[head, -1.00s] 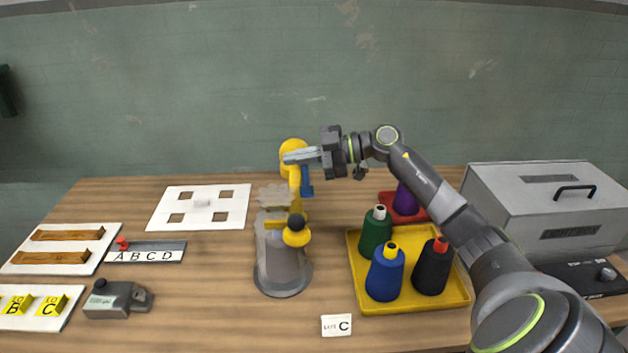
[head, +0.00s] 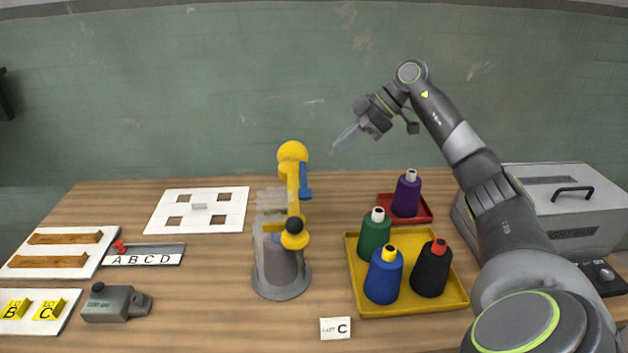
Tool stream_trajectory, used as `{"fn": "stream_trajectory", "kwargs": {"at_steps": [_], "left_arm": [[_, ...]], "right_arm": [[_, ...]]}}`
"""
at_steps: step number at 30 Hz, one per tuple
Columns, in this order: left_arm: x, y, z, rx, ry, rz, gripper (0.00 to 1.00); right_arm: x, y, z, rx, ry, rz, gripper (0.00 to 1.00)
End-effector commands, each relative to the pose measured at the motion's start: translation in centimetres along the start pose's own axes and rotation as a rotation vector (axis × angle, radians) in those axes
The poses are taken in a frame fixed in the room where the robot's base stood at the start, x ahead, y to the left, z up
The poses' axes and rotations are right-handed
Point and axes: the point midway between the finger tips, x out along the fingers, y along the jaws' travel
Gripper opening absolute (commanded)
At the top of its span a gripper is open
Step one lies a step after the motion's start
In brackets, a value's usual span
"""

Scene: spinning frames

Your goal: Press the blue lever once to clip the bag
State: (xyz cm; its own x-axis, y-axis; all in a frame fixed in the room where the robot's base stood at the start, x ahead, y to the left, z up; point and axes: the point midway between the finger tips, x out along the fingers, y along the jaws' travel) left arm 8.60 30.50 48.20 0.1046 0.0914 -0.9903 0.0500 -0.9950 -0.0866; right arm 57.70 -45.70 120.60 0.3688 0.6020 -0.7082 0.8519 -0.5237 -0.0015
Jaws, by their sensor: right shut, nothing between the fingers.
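The blue lever (head: 304,181) sits on the right side of the yellow clipping stand (head: 292,195), near its top. A clear bag (head: 262,240) stands at the stand with a grey cone (head: 283,272) in it, on a round grey base. My right gripper (head: 338,144) is shut and empty, in the air above and to the right of the lever, apart from it. My left gripper is not in view.
A yellow tray (head: 456,301) holds a green, a blue and a black cone. A red tray (head: 428,217) with a purple cone (head: 407,193) lies behind it. A grey box (head: 560,215) stands at the right. White boards, a letter slider and a grey device (head: 113,303) lie at the left.

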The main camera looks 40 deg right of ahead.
Motion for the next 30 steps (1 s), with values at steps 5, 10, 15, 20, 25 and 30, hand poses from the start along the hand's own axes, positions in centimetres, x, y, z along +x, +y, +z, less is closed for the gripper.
{"fn": "stream_trajectory", "kwargs": {"at_steps": [5, 10, 15, 20, 25, 30], "left_arm": [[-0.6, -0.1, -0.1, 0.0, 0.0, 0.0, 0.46], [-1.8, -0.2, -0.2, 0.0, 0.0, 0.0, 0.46], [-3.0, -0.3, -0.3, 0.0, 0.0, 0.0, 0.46], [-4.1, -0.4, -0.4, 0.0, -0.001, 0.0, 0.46], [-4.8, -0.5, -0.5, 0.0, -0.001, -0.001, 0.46], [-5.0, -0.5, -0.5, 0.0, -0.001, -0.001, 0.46]], "right_arm": [[1.3, 0.0, -0.1, -0.001, 0.002, -0.003, 0.0], [4.4, -0.1, -0.3, -0.001, 0.004, -0.006, 0.0], [8.0, -0.1, -0.3, 0.001, 0.004, -0.006, 0.0], [10.6, -0.1, 0.5, 0.005, 0.001, -0.004, 0.0], [12.2, -0.1, 2.1, 0.002, 0.001, -0.002, 0.0], [12.8, 0.0, 2.7, -0.001, 0.002, -0.001, 0.0]]}}
